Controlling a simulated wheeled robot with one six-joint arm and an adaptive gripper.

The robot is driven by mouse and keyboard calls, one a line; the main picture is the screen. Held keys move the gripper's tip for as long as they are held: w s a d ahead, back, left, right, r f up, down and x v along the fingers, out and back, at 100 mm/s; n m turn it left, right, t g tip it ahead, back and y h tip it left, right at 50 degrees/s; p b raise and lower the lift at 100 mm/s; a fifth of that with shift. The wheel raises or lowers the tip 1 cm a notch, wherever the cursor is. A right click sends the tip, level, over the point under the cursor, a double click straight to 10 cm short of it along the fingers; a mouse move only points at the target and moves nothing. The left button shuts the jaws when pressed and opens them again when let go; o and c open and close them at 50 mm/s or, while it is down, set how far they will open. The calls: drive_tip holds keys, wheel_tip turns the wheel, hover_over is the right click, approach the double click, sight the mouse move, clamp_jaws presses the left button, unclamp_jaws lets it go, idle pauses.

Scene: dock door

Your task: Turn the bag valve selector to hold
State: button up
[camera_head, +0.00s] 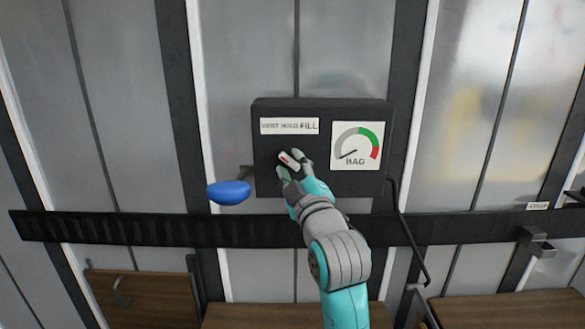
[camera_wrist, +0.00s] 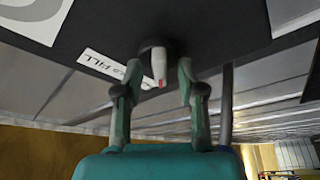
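The bag valve selector (camera_head: 287,158) is a dark round knob with a white, red-tipped pointer on the front of a black box (camera_head: 268,181). In the head view its red tip points up and left. Above it is a white label (camera_head: 289,126) reading VENT HOLD FILL. My gripper (camera_head: 295,168) is at the knob, one finger on each side. In the wrist view the selector (camera_wrist: 159,63) sits between the fingertips of my gripper (camera_wrist: 158,70), with visible gaps beside the pointer. The fingers appear open around it. Part of the label is hidden behind a finger there.
A BAG gauge (camera_head: 357,146) is on the box's right side, its needle at the lower left. A blue rounded handle (camera_head: 229,192) sticks out at lower left. A black rail (camera_head: 130,229) runs below, and a bent black rod (camera_head: 410,235) hangs at right.

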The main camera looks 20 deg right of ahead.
clamp_jaws()
drive_tip(key=shift+m, duration=0.3)
drive_tip(key=m+h, duration=0.1)
drive_tip(key=m, duration=0.2)
drive_tip(key=m+t+h, duration=0.1)
drive_tip(key=m+h, duration=0.1)
drive_tip(key=m, duration=0.2)
drive_tip(key=shift+a+f, duration=0.2)
drive_tip(key=shift+w+a+m+h, duration=0.1)
drive_tip(key=shift+m+h, duration=0.9)
drive_tip(key=shift+m, duration=0.55)
drive_tip(key=shift+m+h, duration=1)
drive_tip(key=shift+m, duration=0.55)
unclamp_jaws()
